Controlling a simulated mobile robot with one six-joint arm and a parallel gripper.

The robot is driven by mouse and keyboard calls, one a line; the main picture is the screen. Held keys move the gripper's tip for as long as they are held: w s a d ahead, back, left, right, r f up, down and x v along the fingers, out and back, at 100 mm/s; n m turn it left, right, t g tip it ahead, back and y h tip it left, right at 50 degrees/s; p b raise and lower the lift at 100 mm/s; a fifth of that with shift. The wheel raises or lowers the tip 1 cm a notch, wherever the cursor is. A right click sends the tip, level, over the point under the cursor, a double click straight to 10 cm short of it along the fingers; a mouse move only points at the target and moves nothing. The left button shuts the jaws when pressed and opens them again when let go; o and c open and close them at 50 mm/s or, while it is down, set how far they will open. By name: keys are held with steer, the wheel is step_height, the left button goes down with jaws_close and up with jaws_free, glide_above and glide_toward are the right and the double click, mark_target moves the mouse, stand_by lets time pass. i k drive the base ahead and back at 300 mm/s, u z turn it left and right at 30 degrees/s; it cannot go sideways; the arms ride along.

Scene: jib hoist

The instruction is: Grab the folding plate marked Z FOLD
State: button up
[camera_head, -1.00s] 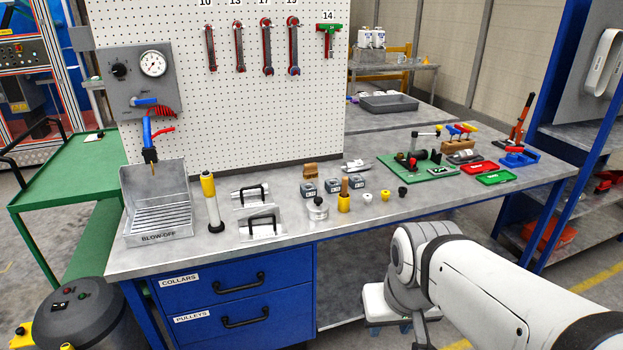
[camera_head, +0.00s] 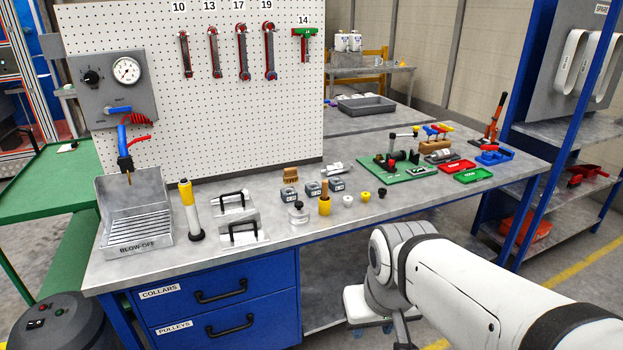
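Two shiny metal plates with black bar handles lie on the grey workbench, left of its middle. The rear handled plate (camera_head: 232,214) is just behind the front handled plate (camera_head: 252,239). Any marking on either is too small to read, so I cannot tell which one is marked Z FOLD. My white arm reaches in from the lower right, and its bent joint is in front of the bench edge. My gripper's fingertips cannot be made out in this view. Nothing of mine touches the plates.
Left of the plates stand a yellow-topped cylinder (camera_head: 190,211) and the blow-off tray (camera_head: 137,248). Right of them are a small metal weight (camera_head: 298,214), a yellow pot (camera_head: 325,206) and grey blocks (camera_head: 289,194). A blue shelf rack (camera_head: 545,140) stands at the right.

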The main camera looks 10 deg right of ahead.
mark_target(248, 230)
steer(key=k, duration=1.25)
steer(key=u, duration=0.55)
steer(key=i, duration=0.8)
steer(key=u, duration=0.4)
steer(key=i, duration=1.55)
steer(key=z, duration=0.6)
steer(key=i, duration=0.4)
steer(key=z, duration=0.3)
steer(key=k, duration=0.75)
steer(key=z, duration=0.2)
